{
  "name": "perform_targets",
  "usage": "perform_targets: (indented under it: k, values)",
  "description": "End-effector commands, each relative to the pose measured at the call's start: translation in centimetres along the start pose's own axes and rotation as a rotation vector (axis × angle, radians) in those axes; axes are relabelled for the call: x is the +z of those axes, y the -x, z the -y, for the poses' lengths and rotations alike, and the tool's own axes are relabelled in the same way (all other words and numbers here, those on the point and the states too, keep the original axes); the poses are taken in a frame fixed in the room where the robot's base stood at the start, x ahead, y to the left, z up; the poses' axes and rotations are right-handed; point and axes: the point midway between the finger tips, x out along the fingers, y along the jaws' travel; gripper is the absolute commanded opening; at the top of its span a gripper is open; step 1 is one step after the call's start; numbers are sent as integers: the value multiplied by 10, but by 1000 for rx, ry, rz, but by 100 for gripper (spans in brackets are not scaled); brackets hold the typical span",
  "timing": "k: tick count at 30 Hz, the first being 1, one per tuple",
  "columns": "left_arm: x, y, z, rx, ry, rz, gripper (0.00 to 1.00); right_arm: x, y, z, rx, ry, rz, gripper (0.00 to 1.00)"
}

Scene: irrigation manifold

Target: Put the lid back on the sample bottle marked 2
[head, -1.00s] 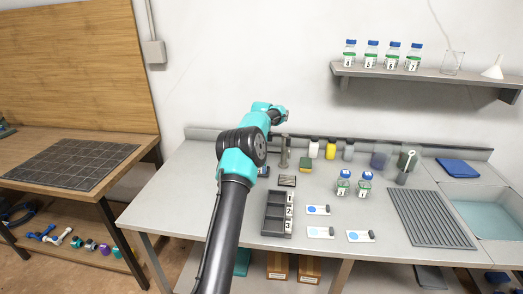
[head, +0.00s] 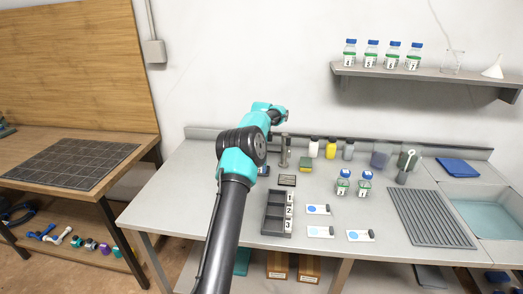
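Two sample bottles with blue tops stand upright on the grey bench. The left bottle (head: 343,186) seems to be marked 2, though its small label is hard to read. The right bottle (head: 365,187) seems to be marked 1. Both blue tops look seated on the bottles, and I see no loose lid. My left arm reaches up over the bench's left part. Its gripper (head: 280,115) is near the back wall, well left of the bottles, and too small and edge-on to show its fingers. My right gripper is out of view.
A dark tray (head: 265,221) with compartments marked 1, 2 and 3 lies left of several white cards (head: 320,232). A ribbed grey mat (head: 432,218) lies right of the bottles. A wall shelf (head: 420,78) holds several blue-capped bottles. The bench's front left is clear.

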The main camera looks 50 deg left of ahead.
Motion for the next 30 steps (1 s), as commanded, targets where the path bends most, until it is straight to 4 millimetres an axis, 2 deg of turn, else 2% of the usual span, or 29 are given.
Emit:
perform_targets:
  k: [10,11,12,20,25,30]
  values:
    - [0,0,0,0,0,0,21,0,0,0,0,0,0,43]
    - [0,0,0,0,0,0,43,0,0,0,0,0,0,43]
    - [0,0,0,0,0,0,47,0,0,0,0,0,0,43]
    - [0,0,0,0,0,0,72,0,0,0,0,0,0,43]
    - [0,0,0,0,0,0,73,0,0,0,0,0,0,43]
    - [0,0,0,0,0,0,89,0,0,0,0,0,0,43]
